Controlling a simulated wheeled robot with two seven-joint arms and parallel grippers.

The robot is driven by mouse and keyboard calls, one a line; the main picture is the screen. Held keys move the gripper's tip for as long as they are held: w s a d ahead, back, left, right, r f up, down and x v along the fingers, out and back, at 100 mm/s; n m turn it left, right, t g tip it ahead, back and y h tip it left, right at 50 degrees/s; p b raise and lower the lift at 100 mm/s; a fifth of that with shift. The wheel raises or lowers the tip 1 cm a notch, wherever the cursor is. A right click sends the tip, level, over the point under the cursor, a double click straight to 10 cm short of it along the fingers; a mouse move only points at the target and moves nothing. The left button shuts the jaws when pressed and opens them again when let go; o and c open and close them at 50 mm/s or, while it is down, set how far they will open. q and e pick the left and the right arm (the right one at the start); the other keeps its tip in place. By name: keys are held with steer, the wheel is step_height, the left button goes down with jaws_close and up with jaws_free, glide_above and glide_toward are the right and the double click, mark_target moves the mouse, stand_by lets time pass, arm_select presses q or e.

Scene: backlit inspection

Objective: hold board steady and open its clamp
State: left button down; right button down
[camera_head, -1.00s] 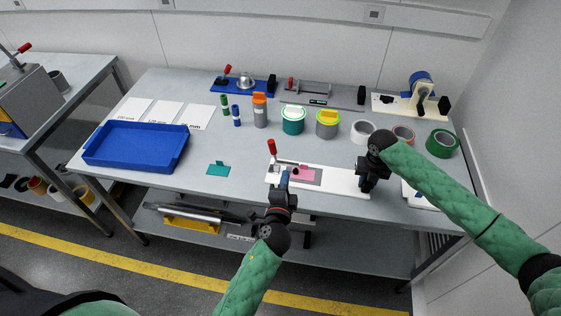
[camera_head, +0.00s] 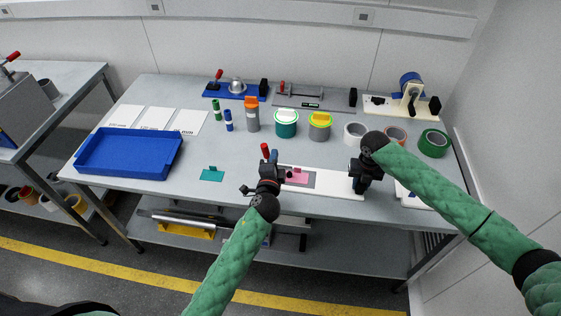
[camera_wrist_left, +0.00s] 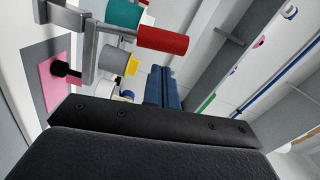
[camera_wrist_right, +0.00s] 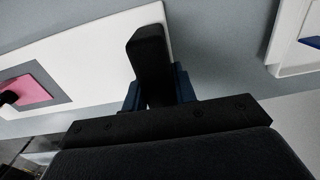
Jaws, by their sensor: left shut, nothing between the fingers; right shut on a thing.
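The white board (camera_head: 335,185) lies along the front of the table, with a grey patch and a pink piece (camera_head: 299,177) near its left end. Its clamp has an upright red handle (camera_head: 265,150). In the left wrist view the handle (camera_wrist_left: 163,40) and the metal clamp arm (camera_wrist_left: 91,45) show, with the dark clamp tip over the pink piece (camera_wrist_left: 55,80). My left gripper (camera_wrist_left: 165,85) is shut and empty beside the handle; whether they touch is unclear. My right gripper (camera_wrist_right: 158,85) is shut on the black block (camera_wrist_right: 150,50) at the board's right end.
A blue tray (camera_head: 88,172) stands at the left and a small teal piece (camera_head: 212,174) lies left of the board. Jars, tape rolls and other fixtures, including a blue-based one (camera_head: 225,92), stand behind. A pale panel (camera_head: 412,199) lies right of my right gripper.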

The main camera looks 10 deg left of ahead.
arm_select(q)
steer(key=shift+w+a+f, duration=0.1)
steer(key=shift+a, duration=0.35)
arm_select(e)
steer(key=shift+f, duration=0.15)
arm_select(q)
steer(key=shift+a+n, duration=0.25)
steer(key=shift+n, duration=0.05)
